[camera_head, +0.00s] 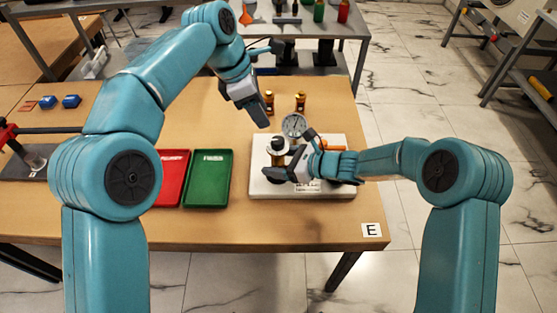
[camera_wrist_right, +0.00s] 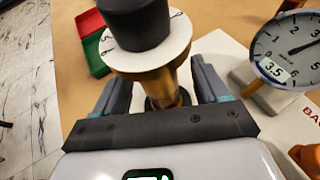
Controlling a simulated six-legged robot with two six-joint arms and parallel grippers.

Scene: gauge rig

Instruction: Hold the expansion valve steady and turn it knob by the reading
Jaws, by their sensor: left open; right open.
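The expansion valve has a black knob (camera_wrist_right: 138,22) over a white numbered dial (camera_wrist_right: 150,54) and a brass body (camera_wrist_right: 165,85). In the head view the valve (camera_head: 278,148) stands upright on the white rig base (camera_head: 265,186). My right gripper (camera_head: 291,157) is open, with one finger on each side of the brass body below the dial; contact is unclear. The round gauge (camera_wrist_right: 288,48) has a dark needle pointing near 3 and a label reading 3.5; it also shows in the head view (camera_head: 293,124). My left gripper (camera_head: 260,116) is open and empty, above and behind the valve.
A red tray (camera_head: 172,180) and a green tray (camera_head: 207,180) lie left of the rig. Two small amber bottles (camera_head: 269,101) (camera_head: 300,101) stand behind the gauge. Blue blocks (camera_head: 71,101) lie at far left.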

